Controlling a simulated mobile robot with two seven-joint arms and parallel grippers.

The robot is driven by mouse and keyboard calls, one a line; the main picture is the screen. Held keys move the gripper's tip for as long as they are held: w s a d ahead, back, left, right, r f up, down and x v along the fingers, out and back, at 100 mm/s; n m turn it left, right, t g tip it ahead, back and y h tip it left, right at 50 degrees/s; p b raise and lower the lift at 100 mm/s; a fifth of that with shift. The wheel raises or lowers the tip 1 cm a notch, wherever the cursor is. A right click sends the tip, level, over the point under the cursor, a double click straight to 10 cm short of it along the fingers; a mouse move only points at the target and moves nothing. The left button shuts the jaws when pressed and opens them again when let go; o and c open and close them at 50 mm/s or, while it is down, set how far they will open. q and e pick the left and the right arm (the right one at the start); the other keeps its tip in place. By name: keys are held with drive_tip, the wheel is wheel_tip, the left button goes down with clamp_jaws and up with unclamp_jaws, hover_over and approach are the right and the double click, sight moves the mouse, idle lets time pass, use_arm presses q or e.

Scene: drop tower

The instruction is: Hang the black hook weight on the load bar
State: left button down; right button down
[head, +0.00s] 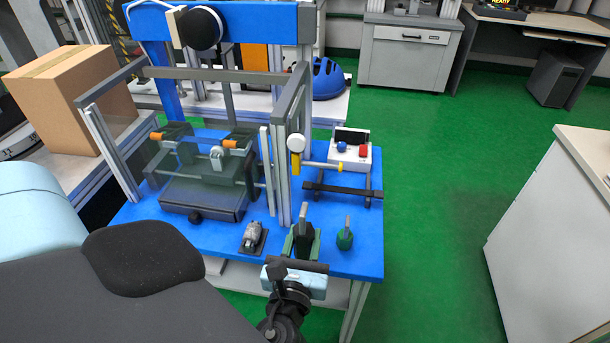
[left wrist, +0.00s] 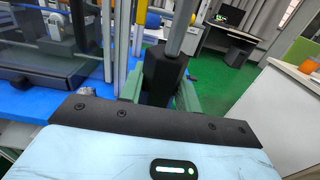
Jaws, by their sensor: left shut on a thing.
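The black hook weight (left wrist: 163,78) is a dark faceted block with a grey rod rising from it in the left wrist view. In the head view its grey upper part (head: 303,214) shows upright near the table's front edge. My left gripper (head: 302,240) is shut on it, with green fingers on both sides. I cannot tell whether its base touches the table. A short horizontal bar (head: 322,165) with a yellow end sticks out right of the tower's post; it may be the load bar. My right gripper is not in view.
A green hook weight (head: 345,238) stands just right of my left gripper. A small grey device (head: 252,236) lies to its left. The clear-guarded tower (head: 285,190) rises behind. A white control box (head: 351,153) sits at the blue table's (head: 368,262) right side.

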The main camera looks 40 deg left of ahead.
sight(317, 165)
use_arm(q)
drive_tip(key=shift+w+d, duration=0.25)
drive_tip(key=shift+d, duration=0.1)
drive_tip(key=shift+w+a, duration=0.1)
drive_tip(key=shift+w, duration=0.05)
drive_tip(key=f+b+x, duration=0.1)
drive_tip(key=b+x, duration=0.3)
drive_tip(key=x, duration=1.1)
drive_tip(key=shift+w+a, duration=0.15)
drive_tip(key=shift+w, duration=0.15)
idle(1.3)
drive_tip(key=shift+f, duration=0.1)
